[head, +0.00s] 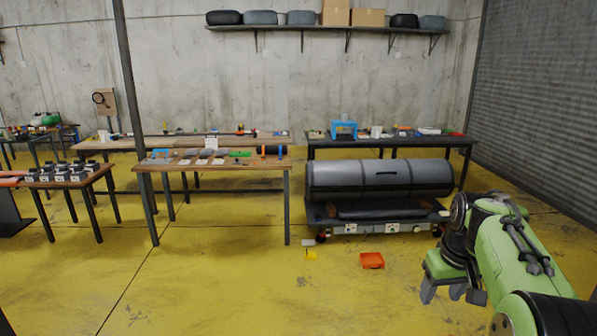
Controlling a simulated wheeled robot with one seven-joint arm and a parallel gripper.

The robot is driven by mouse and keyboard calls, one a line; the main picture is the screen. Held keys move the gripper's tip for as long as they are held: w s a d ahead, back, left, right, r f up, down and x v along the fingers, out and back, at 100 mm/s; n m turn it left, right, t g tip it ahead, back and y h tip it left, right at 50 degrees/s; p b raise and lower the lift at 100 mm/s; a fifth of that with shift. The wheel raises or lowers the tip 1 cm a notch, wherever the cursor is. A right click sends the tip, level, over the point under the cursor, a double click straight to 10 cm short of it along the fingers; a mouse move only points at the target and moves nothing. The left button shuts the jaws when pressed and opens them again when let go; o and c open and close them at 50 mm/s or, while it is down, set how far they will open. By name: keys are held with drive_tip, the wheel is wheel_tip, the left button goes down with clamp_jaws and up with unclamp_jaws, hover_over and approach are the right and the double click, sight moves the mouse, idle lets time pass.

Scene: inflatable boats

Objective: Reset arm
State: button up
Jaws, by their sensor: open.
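My green arm reaches in from the lower right of the head view. My gripper (442,294) hangs at its end, pointing down above the yellow floor. Its grey fingers are apart and nothing shows between them. It is to the right of an orange tray-like box (372,261) on the floor and does not touch it.
A wooden table (225,165) with small items stands at centre left. A grey cylinder (380,178) lies on a low dark stand behind the gripper. The front floor (230,295) is clear.

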drive_tip(key=s+a+r+t, duration=0.2)
drive_tip(key=s+a+r, duration=0.1)
drive_tip(key=s+a, duration=0.9)
drive_tip(key=s+a+f, duration=0.1)
drive_tip(key=s+f, duration=0.1)
drive_tip(key=s, duration=0.5)
drive_tip(key=s+a+f+t+b, duration=0.1)
drive_tip(key=s+f, duration=0.2)
drive_tip(key=s, duration=0.3)
drive_tip(key=shift+s+a+f, duration=0.15)
drive_tip(key=shift+s+f, duration=0.15)
drive_tip(key=shift+s, duration=0.1)
